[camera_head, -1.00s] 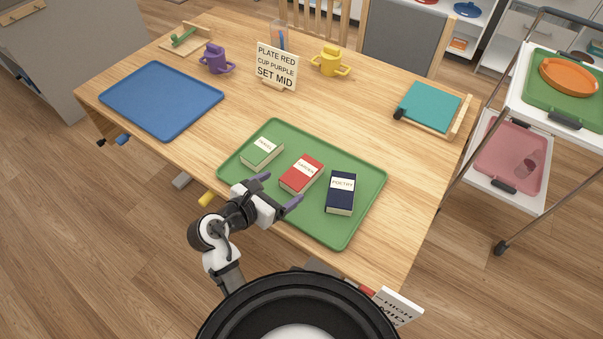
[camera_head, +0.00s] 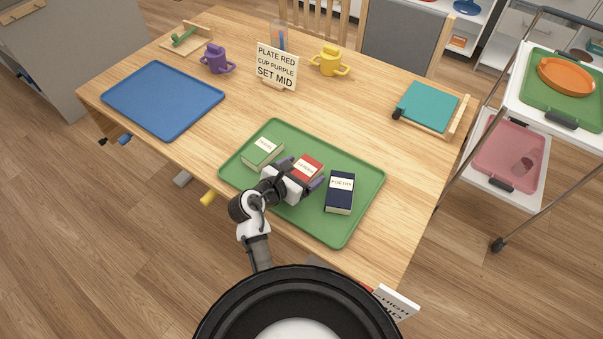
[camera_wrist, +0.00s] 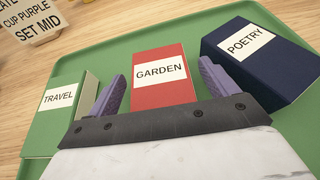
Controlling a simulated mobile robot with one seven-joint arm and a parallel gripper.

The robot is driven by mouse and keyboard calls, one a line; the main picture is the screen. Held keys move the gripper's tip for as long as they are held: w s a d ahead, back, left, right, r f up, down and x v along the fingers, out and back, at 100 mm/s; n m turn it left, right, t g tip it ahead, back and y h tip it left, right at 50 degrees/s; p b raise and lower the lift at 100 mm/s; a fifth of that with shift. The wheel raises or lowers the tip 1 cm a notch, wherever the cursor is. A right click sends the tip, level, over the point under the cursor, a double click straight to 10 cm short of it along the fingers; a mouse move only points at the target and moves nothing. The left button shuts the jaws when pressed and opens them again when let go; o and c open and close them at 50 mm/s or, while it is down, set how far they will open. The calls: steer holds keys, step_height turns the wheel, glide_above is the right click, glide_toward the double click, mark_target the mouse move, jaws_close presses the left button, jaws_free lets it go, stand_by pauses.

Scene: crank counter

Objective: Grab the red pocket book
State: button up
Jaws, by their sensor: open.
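The red pocket book (camera_head: 309,165), labelled GARDEN, lies on the green tray (camera_head: 357,230) between a green book and a dark blue book. My gripper (camera_head: 303,172) is over the near part of the red book and hides some of it in the head view. In the wrist view the red book (camera_wrist: 161,67) appears between the two purple fingers of my open gripper (camera_wrist: 165,88). One finger is on its left and one on its right, with nothing gripped. Whether the fingers touch the book cannot be told.
The green TRAVEL book (camera_head: 262,151) is left of the red book, and the dark blue POETRY book (camera_head: 340,193) is close on the right.

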steer(key=c, duration=1.1)
steer(key=shift+c, duration=0.2)
